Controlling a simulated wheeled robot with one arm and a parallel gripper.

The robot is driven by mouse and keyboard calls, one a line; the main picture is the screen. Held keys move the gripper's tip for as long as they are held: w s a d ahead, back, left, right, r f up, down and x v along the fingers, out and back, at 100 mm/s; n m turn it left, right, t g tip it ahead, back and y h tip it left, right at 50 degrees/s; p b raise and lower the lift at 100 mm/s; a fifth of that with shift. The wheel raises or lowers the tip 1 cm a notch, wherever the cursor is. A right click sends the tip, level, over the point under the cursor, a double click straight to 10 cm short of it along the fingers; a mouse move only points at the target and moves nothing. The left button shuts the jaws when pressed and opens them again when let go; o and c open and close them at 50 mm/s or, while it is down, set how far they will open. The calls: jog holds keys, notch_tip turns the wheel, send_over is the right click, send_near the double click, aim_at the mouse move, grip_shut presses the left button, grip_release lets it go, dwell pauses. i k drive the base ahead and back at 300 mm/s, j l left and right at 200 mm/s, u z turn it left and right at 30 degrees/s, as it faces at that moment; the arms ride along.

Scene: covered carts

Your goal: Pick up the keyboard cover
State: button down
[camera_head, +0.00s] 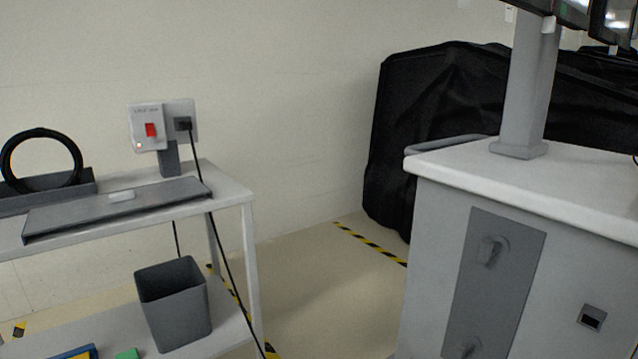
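A flat, dark grey, slab-like panel (165,199) lies on the white cart (228,185) at the left. It looks like the keyboard cover, but I cannot tell for certain. A small white block (121,196), perhaps its handle, sits on top of it. Any keyboard underneath is hidden. My gripper is not in view.
A box with a red switch (150,130) and a plugged-in cable stand behind the panel. A coiled black cable (76,160) is at left. A grey bin (176,318) stands on the lower shelf. A white-topped console (465,168) is at right, with black-draped equipment (425,110) behind.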

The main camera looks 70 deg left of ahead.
aim_at(60, 215)
jog(key=i+u, duration=0.1)
jog(key=u, duration=0.25)
jog(key=i+u, duration=0.1)
jog(key=u, duration=0.25)
jog(key=i+u, duration=0.1)
jog(key=u, duration=0.25)
